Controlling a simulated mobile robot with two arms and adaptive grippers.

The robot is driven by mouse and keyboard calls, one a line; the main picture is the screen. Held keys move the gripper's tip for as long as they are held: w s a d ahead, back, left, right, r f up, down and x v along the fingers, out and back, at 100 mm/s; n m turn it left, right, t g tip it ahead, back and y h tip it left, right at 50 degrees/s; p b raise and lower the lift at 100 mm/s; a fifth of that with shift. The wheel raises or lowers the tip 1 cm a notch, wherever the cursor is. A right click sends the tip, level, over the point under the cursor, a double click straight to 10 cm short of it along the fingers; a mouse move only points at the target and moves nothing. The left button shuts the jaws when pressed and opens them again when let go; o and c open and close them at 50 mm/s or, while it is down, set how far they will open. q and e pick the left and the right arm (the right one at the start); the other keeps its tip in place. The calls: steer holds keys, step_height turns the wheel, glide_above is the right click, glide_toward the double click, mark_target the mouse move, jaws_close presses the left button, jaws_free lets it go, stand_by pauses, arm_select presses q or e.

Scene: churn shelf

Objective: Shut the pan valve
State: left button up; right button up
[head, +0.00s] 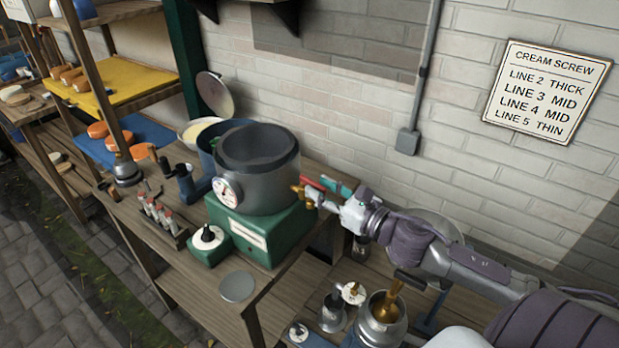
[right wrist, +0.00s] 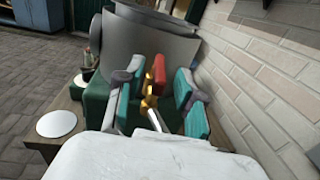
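The grey metal pan (head: 262,190) stands on a green base (head: 262,238) on the wooden bench, with a round dial (head: 227,192) on its front. The brass pan valve (head: 304,196) sticks out of its right side and carries a red handle (head: 311,184). In the right wrist view the brass valve body (right wrist: 149,98) and red handle (right wrist: 158,84) show between the teal finger pads. My right gripper (head: 324,196) is open, its fingers (right wrist: 155,92) on either side of the valve. Contact with the handle cannot be told. My left gripper is not in view.
A green box with a black knob (head: 208,246) and a rack of small bottles (head: 160,218) stand left of the pan. A metal can (head: 381,322) sits below my right arm. The brick wall (right wrist: 262,85) is close on the right. A sign (head: 546,91) hangs there.

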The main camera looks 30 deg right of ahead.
mark_target(300, 177)
steer(key=shift+p+x, duration=0.3)
steer(key=shift+x, duration=0.9)
steer(key=shift+w+a, duration=0.2)
steer(key=shift+w, duration=0.5)
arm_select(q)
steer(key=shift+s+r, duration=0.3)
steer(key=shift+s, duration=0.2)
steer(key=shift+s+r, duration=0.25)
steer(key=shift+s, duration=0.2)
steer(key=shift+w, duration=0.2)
arm_select(e)
jaws_close()
